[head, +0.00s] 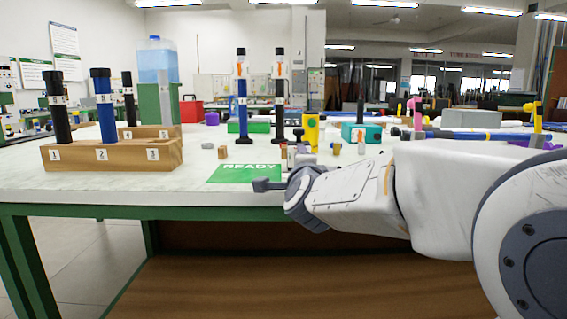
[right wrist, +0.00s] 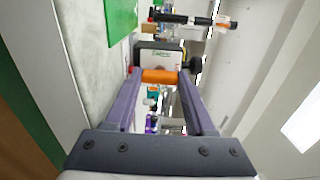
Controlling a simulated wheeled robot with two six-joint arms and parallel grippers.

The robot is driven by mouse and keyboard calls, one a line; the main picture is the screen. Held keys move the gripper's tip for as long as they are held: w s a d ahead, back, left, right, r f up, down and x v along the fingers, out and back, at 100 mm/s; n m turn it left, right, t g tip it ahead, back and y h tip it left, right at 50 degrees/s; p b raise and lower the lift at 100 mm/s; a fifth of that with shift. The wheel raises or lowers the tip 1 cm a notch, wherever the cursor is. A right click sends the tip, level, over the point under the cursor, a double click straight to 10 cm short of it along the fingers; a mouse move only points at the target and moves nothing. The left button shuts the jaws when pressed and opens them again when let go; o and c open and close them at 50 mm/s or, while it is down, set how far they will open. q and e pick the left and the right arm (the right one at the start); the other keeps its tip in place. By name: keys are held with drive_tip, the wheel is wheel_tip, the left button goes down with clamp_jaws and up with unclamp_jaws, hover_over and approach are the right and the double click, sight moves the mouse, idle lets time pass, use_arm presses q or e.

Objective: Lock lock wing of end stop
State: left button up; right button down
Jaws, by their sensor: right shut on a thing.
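The end stop shows in the right wrist view as a pale block (right wrist: 160,56) with a green label and a black knob (right wrist: 195,64) on one side. Its orange lock wing (right wrist: 160,76) lies crosswise between the fingertips of my right gripper (right wrist: 160,78), which is shut on it. In the head view my right gripper (head: 269,184) is at the table's front edge, beside the green READY mat (head: 240,174), mostly seen from the side. The end stop is small and partly hidden behind my right arm there. My left gripper is not in view.
A wooden block (head: 110,154) with upright rods stands at the left. A blue rod (head: 242,105) and a black rod (head: 280,100) stand behind the mat. A yellow piece (head: 310,131) stands near my right arm. The white table between block and mat is mostly clear.

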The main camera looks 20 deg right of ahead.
drive_tip(key=shift+c, duration=1.2)
unclamp_jaws()
